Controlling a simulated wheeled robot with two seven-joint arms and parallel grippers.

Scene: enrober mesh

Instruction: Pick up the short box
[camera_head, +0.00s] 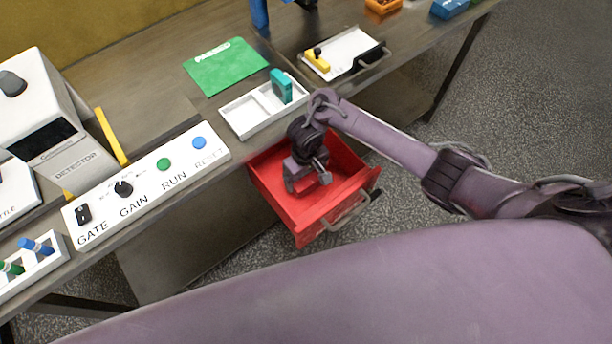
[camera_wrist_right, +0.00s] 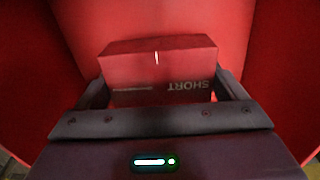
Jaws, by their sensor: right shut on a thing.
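The short box (camera_wrist_right: 158,70) shows in the right wrist view, with "SHORT" printed upside down on its side. It looks red in the light of the red drawer (camera_head: 288,203) around it. My right gripper (camera_wrist_right: 160,92) is shut on the box, one finger at each side. In the head view my right gripper (camera_head: 308,180) reaches down inside the open drawer, and the box is hidden there. Whether the box touches the drawer floor cannot be told. My left gripper is in neither view.
The drawer's walls stand close around my right gripper, with a handle (camera_head: 349,216) at its front. On the table above are a white tray (camera_head: 243,118) with a teal block (camera_head: 281,86), a green mat (camera_head: 225,67) and a control panel (camera_head: 146,184).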

